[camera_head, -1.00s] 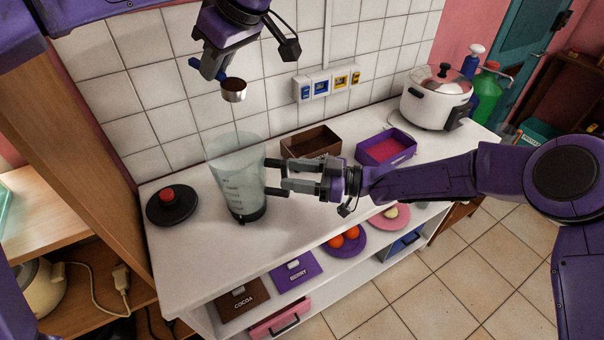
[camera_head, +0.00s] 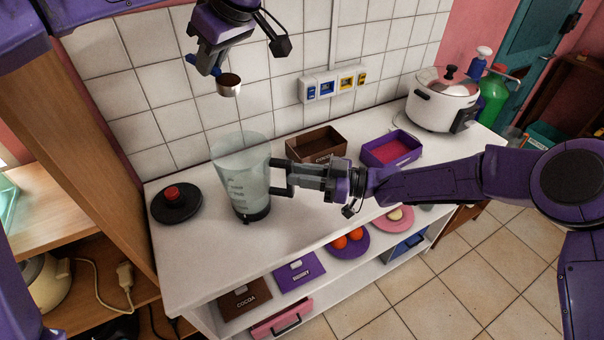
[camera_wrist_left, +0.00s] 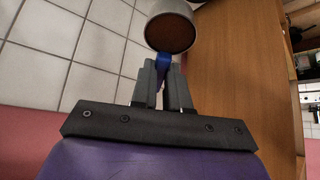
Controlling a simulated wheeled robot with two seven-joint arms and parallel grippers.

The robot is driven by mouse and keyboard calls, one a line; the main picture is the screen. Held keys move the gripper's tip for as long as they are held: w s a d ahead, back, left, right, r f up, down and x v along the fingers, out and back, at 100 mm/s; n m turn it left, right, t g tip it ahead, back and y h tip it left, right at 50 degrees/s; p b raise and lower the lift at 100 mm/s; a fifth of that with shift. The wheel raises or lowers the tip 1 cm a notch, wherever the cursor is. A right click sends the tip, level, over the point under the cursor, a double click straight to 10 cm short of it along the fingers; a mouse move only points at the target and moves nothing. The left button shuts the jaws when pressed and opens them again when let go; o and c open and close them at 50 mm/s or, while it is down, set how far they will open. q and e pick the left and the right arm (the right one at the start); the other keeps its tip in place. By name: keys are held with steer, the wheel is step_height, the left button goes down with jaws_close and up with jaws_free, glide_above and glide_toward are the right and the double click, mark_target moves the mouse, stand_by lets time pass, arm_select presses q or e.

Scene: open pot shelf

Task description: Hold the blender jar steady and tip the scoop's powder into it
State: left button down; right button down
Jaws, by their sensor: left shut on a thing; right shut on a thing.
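The blender jar (camera_head: 240,172) is clear with a black base and stands upright on the white counter. My right gripper (camera_head: 291,176) is shut on the jar's dark handle, on its right side. My left gripper (camera_head: 208,68) is shut on the blue handle of a metal scoop (camera_head: 229,88). The scoop is roughly level and holds dark brown powder, above the jar's open top and apart from it. In the left wrist view the scoop (camera_wrist_left: 171,28) sits beyond the fingers (camera_wrist_left: 164,72), brown powder showing in its mouth.
A black lid with a red knob (camera_head: 174,199) lies left of the jar. A brown bin (camera_head: 317,144) and a purple bin (camera_head: 391,150) stand right, with a white cooker (camera_head: 440,105) beyond. A tiled wall (camera_head: 130,85) is behind; a wooden cabinet (camera_head: 75,140) stands left.

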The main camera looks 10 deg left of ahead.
arm_select(q)
step_height(320, 180, down, 8)
steer(key=shift+r, duration=0.2)
stand_by(0.9)
